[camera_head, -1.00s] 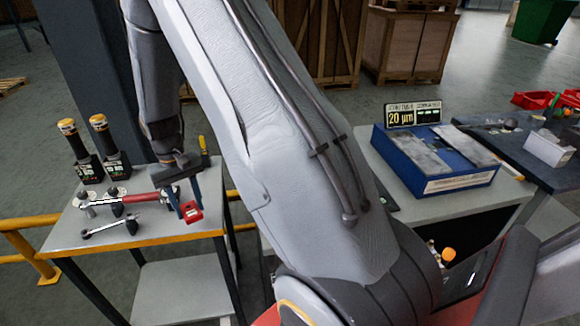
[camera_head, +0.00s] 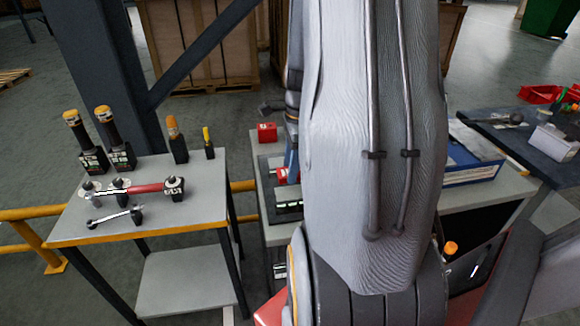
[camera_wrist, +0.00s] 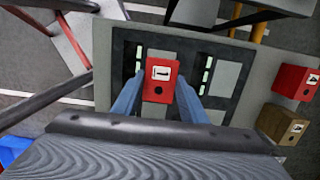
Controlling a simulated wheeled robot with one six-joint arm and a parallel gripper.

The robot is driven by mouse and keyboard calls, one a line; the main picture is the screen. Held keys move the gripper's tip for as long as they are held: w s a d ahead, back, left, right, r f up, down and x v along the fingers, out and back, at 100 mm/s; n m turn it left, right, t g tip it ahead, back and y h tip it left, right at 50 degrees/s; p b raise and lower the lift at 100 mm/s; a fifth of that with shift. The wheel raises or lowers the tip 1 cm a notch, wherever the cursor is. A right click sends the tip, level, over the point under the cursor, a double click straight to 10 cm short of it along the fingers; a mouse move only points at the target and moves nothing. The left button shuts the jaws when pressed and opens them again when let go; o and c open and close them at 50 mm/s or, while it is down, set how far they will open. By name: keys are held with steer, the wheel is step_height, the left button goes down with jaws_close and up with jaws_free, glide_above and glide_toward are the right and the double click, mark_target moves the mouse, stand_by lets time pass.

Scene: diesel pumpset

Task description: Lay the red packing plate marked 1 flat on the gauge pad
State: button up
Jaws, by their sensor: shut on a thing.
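The red packing plate marked 1 (camera_wrist: 159,74) is held between the blue fingers of my gripper (camera_wrist: 160,92). Its label faces the wrist camera. In the head view the plate (camera_head: 279,176) shows at the left edge of my arm, partly hidden by my gripper (camera_head: 291,168). In the wrist view, behind the plate, lies a dark board (camera_wrist: 185,55) with grey square pads and pale indicator strips. I cannot tell which pad is the gauge pad, nor how high the plate is above the board.
A red block marked 4 (camera_wrist: 294,80) and a tan block (camera_wrist: 283,124) sit right of the board in the wrist view. A tool table (camera_head: 205,205) stands left in the head view. A blue case (camera_head: 470,170) is partly hidden behind my arm.

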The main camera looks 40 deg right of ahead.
steer(key=shift+p, duration=0.3)
steer(key=shift+w+f, duration=0.1)
steer(key=shift+f, duration=0.1)
steer(key=b, duration=0.2)
glide_above(290, 193)
steer(key=shift+f, duration=2.1)
steer(key=shift+p, duration=0.7)
steer(key=shift+f+b, duration=0.3)
steer(key=shift+f, duration=0.35)
steer(key=o, duration=1.5)
